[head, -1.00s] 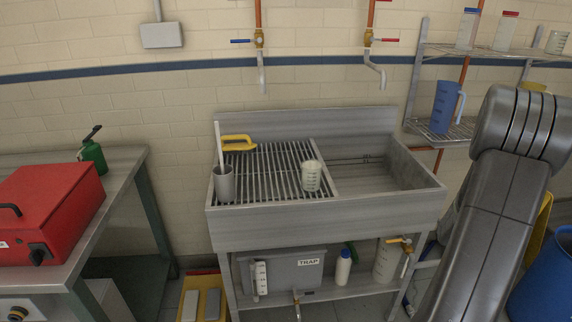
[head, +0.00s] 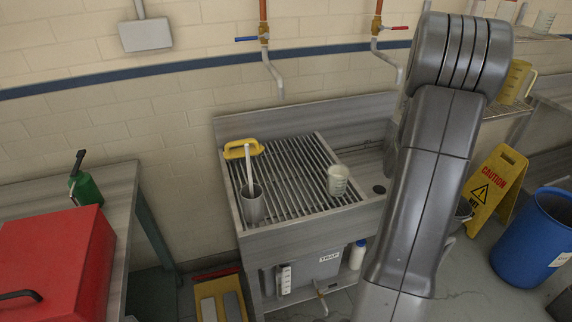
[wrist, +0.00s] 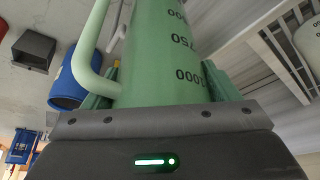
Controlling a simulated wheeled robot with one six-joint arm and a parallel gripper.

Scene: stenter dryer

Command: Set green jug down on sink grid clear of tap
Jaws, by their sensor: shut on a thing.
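The green jug (wrist: 165,50) fills the middle of the wrist view, with black volume marks and its handle on the left. My gripper (wrist: 158,92) is shut on its body. Neither jug nor gripper shows in the head view, where my arm covers the sink's right side. The sink grid (head: 290,162) is a slatted metal rack over the left of the sink. A blue-lever tap (head: 264,38) is on the wall above, its spout hanging behind the grid. A red-lever tap (head: 378,42) is further right.
The grid's middle is bare. A yellow caution sign (head: 497,190) and blue barrel (head: 537,235) stand right.

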